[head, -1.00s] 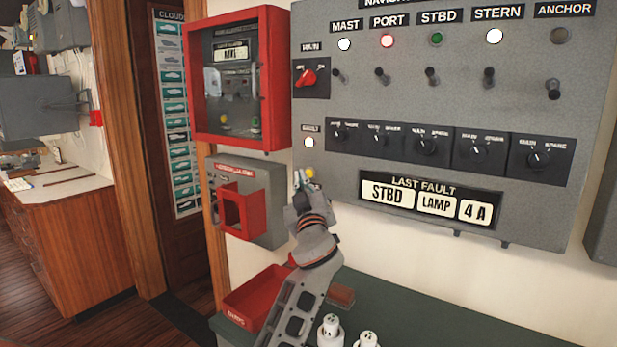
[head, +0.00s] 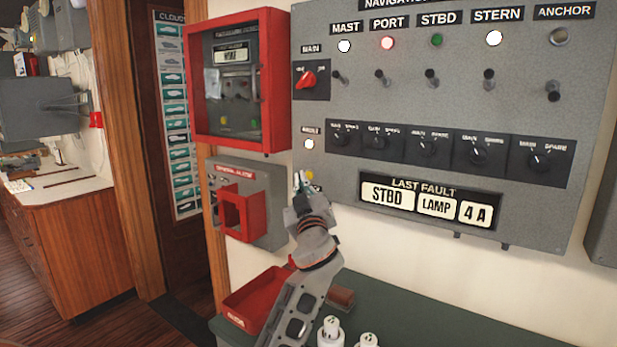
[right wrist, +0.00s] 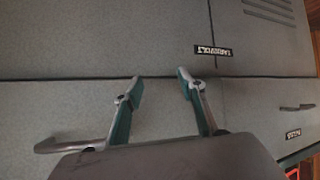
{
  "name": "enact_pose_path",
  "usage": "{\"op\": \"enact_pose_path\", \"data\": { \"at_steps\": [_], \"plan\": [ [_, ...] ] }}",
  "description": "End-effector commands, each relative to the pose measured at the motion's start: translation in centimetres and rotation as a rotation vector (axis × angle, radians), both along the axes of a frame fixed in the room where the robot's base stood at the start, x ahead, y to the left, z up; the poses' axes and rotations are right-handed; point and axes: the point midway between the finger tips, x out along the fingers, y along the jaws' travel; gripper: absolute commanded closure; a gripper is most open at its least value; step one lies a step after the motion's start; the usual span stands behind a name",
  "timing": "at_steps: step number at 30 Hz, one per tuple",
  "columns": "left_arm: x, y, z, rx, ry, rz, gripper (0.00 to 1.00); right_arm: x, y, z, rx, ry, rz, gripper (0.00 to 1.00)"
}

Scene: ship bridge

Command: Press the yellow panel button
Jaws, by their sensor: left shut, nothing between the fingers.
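The yellow button (head: 309,175) is low on the left side of the grey navigation panel (head: 470,105), below a small white light. It is partly hidden by my left gripper (head: 299,178). The left gripper is shut and empty, its tips just left of the button in the head view. I cannot tell whether they touch the panel. My right gripper (right wrist: 159,82) shows in the right wrist view, open and empty, its fingers apart in front of grey cabinet fronts.
A red-framed box (head: 240,80) and a grey box with a red guard (head: 242,212) are on the wall left of the panel. Below are a red tray (head: 248,312) and white lamps (head: 330,330) on a green counter. Switches and knobs cover the panel.

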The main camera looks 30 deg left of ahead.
Motion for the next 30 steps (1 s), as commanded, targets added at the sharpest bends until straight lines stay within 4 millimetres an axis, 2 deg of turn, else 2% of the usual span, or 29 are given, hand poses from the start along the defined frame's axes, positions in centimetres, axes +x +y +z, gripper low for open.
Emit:
{"op": "enact_pose_path", "data": {
  "at_steps": [8, 18, 30],
  "plan": [
    [0.1, 0.0, -0.1, 0.0, 0.0, 0.0, 1.0, 0.0, 0.0, -0.2, 0.0, 0.001, 0.0, 0.6],
    [0.8, 0.0, -0.1, 0.0, 0.002, 0.001, 1.0, -0.3, 0.0, -1.6, 0.0, 0.007, 0.0, 0.6],
    [0.9, -0.1, 0.0, 0.0, 0.0, 0.0, 1.0, -0.3, 0.0, -1.6, 0.0, 0.009, -0.001, 0.6]
  ]
}}
